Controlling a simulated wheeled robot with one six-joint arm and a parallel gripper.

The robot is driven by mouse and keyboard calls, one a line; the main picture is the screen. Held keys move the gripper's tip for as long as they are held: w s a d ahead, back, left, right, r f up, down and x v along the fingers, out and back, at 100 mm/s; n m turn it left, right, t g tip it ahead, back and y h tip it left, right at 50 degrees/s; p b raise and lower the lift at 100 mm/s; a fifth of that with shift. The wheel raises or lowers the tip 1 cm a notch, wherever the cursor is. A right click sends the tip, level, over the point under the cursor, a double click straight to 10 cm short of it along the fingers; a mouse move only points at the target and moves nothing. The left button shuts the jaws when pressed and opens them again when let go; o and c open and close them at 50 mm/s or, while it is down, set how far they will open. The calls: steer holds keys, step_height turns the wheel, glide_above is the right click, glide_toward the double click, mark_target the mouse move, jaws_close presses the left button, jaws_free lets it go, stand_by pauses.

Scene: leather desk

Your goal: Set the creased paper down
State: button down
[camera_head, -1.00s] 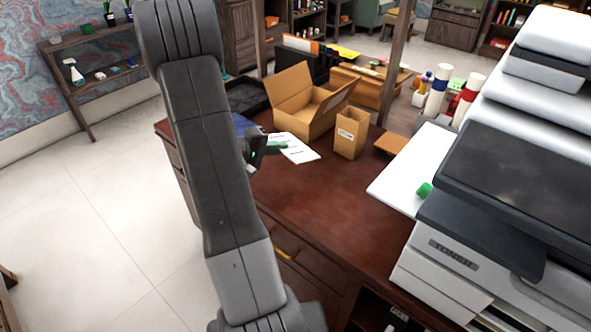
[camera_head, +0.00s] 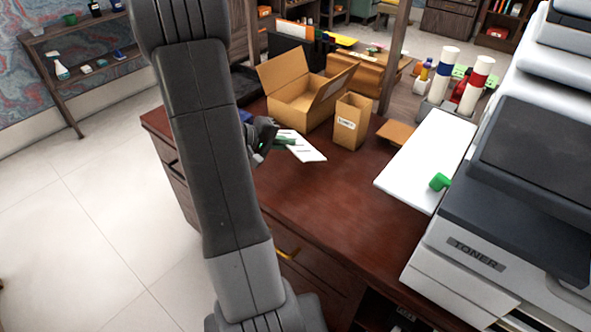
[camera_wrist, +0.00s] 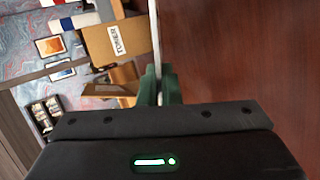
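The creased paper (camera_head: 308,151) is a white sheet with dark print lines, in front of the open cardboard box in the head view. My gripper (camera_head: 287,141), with green fingers, is at its left end. In the wrist view the paper (camera_wrist: 154,35) shows edge-on as a thin white strip running up from between the green fingers (camera_wrist: 158,85), which are closed on it. The desk (camera_head: 330,190) is dark red-brown. Whether the paper touches the desk is hard to tell.
An open cardboard box (camera_head: 302,97) and a small labelled carton (camera_head: 351,122) stand behind the paper. A flat brown piece (camera_head: 396,133) lies right of them. A large printer (camera_head: 500,215) with a white tray (camera_head: 425,165) and green object (camera_head: 439,181) fills the right. The desk's front middle is clear.

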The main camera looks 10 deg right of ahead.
steer(key=shift+f+b, duration=1.8)
steer(key=shift+f, duration=0.25)
steer(key=c, duration=1.8)
jaws_free()
steer(key=shift+p+v, duration=0.95)
steer(key=shift+v, duration=3.15)
steer(key=shift+f, duration=0.1)
step_height(320, 180, up, 8)
steer(key=a+p, duration=0.2)
steer(key=p, duration=0.2)
steer(key=shift+s+a+f, duration=0.25)
steer(key=shift+s, duration=0.1)
